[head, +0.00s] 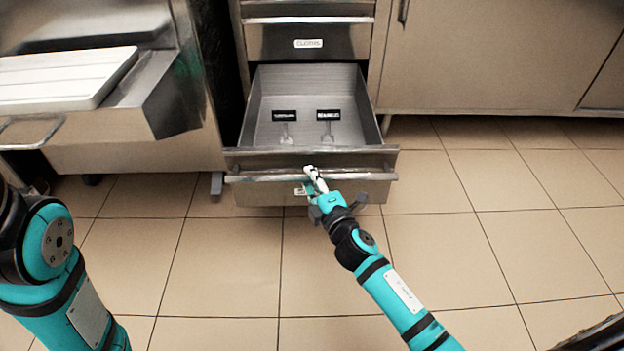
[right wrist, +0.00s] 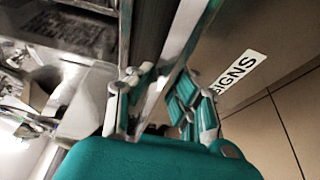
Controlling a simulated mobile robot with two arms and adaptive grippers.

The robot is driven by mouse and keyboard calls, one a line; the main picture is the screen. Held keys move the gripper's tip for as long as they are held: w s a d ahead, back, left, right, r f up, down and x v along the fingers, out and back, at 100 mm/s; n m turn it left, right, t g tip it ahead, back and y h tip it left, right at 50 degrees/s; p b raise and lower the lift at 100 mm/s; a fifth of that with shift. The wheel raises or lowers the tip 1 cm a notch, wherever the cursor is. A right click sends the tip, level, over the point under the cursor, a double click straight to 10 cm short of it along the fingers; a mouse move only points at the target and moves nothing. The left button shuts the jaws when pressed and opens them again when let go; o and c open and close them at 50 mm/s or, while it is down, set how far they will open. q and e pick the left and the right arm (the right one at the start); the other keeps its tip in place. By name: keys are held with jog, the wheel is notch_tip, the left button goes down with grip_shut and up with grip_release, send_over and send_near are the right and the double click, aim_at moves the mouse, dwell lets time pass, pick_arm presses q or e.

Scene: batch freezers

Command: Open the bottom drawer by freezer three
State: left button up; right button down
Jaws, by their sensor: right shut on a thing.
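The bottom drawer (head: 318,196) is pulled well out of its steel cabinet in the head view. Its handle bar (head: 250,177) runs across the front. My right gripper (head: 315,178) is shut on the handle near its middle. In the right wrist view, the fingers of my right gripper (right wrist: 160,100) close on the handle bar, beside a drawer front with a label reading "SIGNS" (right wrist: 239,72).
Inside the drawer lie two items with dark plates, a left one (head: 285,115) and a right one (head: 328,115). A shut drawer (head: 275,42) is above. A steel unit with a white lid (head: 65,75) stands left.

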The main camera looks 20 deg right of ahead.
aim_at(313, 165)
jog(key=w, duration=0.1)
jog(key=w+d, duration=0.1)
jog(key=w, duration=0.3)
jog(key=shift+w+d, duration=0.15)
jog(key=shift+d, duration=0.15)
jog(key=c, duration=1.2)
grip_release()
jog(key=s+d, duration=0.1)
jog(key=s, duration=1.1)
jog(key=shift+d, duration=0.15)
jog(key=shift+r, duration=0.1)
